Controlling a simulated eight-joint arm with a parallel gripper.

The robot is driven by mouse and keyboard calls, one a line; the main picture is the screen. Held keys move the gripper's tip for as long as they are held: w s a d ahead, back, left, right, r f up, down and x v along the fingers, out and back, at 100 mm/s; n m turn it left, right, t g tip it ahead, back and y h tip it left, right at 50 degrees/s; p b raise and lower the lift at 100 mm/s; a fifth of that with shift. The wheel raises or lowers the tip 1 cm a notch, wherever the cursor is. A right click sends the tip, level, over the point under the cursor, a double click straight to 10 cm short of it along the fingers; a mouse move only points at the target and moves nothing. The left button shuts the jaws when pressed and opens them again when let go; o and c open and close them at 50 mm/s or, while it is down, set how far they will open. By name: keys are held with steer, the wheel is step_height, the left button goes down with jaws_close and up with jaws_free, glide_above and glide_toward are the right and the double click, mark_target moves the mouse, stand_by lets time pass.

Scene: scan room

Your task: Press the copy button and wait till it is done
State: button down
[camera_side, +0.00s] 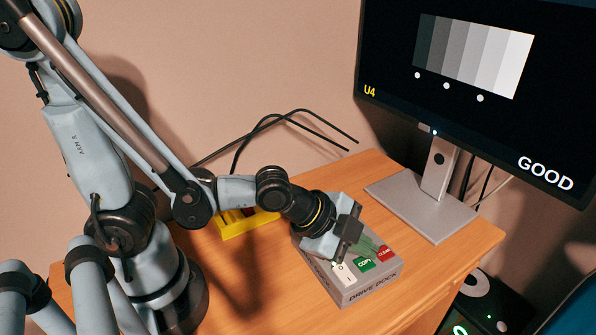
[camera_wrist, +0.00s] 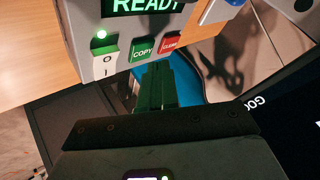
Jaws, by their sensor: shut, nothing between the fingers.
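The grey drive dock (camera_side: 350,293) sits on the wooden table. Its green COPY button (camera_side: 364,264) is between a white 0/I switch (camera_side: 344,274) and a red button (camera_side: 385,253). In the wrist view the COPY button (camera_wrist: 143,49) shows in full, beside the red button (camera_wrist: 171,46). A green lamp (camera_wrist: 101,34) is lit above the switch, and the display (camera_wrist: 138,5) reads READY. My gripper (camera_side: 372,246) is shut and empty, close to the buttons. In the wrist view its fingertips (camera_wrist: 156,68) appear just below the COPY button; I cannot tell whether they touch the dock.
A monitor (camera_side: 460,95) on a silver stand (camera_side: 425,205) is at the back right, showing grey bars, "U4" and "GOOD". A yellow item (camera_side: 240,228) lies behind my arm. Black cables (camera_side: 270,120) rise at the back. The table's front right is clear.

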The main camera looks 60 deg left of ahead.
mark_target(359, 264)
steer(key=shift+f, duration=0.1)
stand_by(0.5)
steer(key=shift+f, duration=0.35)
steer(key=shift+f, duration=0.4)
stand_by(0.6)
steer(key=shift+r, duration=0.85)
steer(key=shift+r, duration=2.5)
